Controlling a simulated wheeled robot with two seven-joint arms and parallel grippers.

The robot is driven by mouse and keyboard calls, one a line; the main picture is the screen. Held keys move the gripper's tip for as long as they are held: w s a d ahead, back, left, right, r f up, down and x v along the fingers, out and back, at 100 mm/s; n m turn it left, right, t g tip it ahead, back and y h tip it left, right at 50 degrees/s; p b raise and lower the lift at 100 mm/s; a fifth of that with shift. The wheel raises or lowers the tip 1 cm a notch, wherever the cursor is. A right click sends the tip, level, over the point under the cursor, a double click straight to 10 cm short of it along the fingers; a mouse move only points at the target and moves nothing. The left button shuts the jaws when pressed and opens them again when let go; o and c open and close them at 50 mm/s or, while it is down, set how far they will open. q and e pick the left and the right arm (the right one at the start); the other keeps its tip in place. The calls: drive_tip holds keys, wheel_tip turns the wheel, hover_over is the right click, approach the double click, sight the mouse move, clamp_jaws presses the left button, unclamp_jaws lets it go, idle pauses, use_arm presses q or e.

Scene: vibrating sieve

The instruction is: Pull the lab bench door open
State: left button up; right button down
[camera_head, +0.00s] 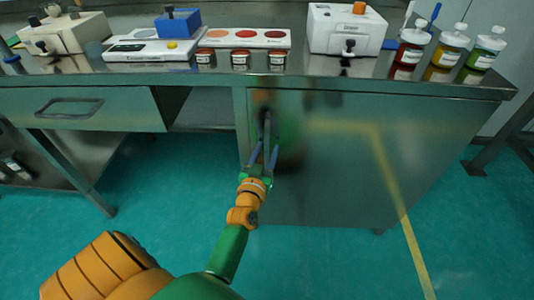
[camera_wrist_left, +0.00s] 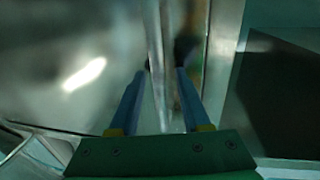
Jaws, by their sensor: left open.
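The lab bench door (camera_head: 340,170) is a shiny metal panel under the right part of the bench, and it looks shut. Its upright handle (camera_head: 266,122) is near the door's upper left edge. My left gripper (camera_head: 265,152) is open in front of the door at the lower part of the handle. In the left wrist view, its two blue fingers (camera_wrist_left: 161,74) stand on either side of the upright metal handle (camera_wrist_left: 157,40). I cannot tell whether either finger touches it. My right gripper is not in view.
The bench top (camera_head: 310,84) carries a white device (camera_head: 345,30), several bottles, small jars (camera_head: 240,58) and a scale (camera_head: 148,48). A drawer (camera_head: 80,108) is to the left of the door. The teal floor (camera_head: 330,260) in front is clear.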

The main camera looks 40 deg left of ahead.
use_arm(q)
clamp_jaws()
idle(1.4)
